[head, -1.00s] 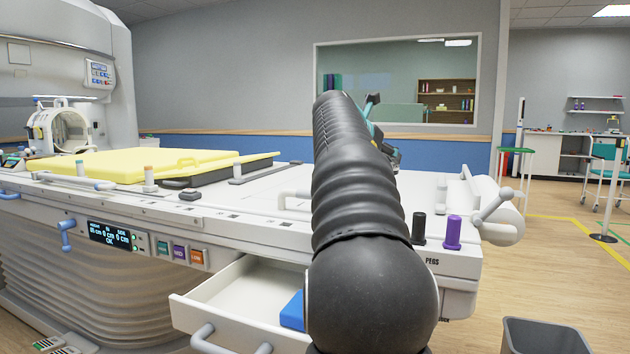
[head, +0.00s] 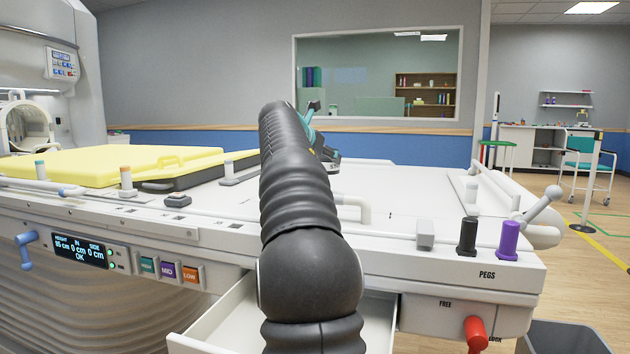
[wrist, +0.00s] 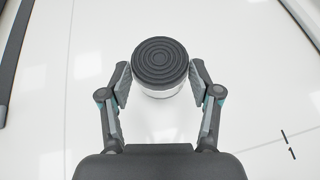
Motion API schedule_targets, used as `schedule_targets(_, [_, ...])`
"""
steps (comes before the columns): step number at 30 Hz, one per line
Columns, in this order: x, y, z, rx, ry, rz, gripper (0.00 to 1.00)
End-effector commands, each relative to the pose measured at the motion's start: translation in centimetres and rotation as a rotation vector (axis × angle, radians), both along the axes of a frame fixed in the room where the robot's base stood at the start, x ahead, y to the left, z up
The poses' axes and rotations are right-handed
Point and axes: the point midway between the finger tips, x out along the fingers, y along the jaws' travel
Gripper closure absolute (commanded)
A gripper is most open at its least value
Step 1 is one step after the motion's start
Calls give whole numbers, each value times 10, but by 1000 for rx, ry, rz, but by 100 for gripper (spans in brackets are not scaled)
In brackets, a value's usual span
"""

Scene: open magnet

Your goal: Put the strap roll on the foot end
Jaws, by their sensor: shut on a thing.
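The strap roll (wrist: 160,62) is a round piece with a black spiral top and a pale lower side, seen from above in the wrist view. My gripper (wrist: 160,80) is shut on it, with one finger pad against each side. The white surface of the table lies below; I cannot tell whether the roll touches it. In the head view my arm hides the roll, and only a teal and dark part of my gripper (head: 318,135) shows beyond it. The bare white end of the table (head: 410,195) lies to the right of my arm.
A yellow pad (head: 120,162) lies on the table's left part. A black peg (head: 467,237), a purple peg (head: 508,240) and a grey block (head: 425,235) stand along the near right edge. An open drawer (head: 225,318) juts out below, beside a red knob (head: 475,333). A grey bin (head: 565,338) stands lower right.

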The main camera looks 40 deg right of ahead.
Motion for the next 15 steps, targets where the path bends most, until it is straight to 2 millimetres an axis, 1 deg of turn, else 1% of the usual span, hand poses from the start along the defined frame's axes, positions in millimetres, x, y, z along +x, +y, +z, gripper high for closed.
schedule_targets(1, [10, 0, -7, 0, 1, 2, 72])
schedule_targets(3, [19, 0, -11, 0, 1, 3, 72])
schedule_targets(6, [27, 0, -16, -1, 0, 2, 72])
schedule_targets(11, [31, 0, -23, 0, 0, 2, 72])
schedule_targets(15, [31, 1, -42, -1, 2, 3, 72])
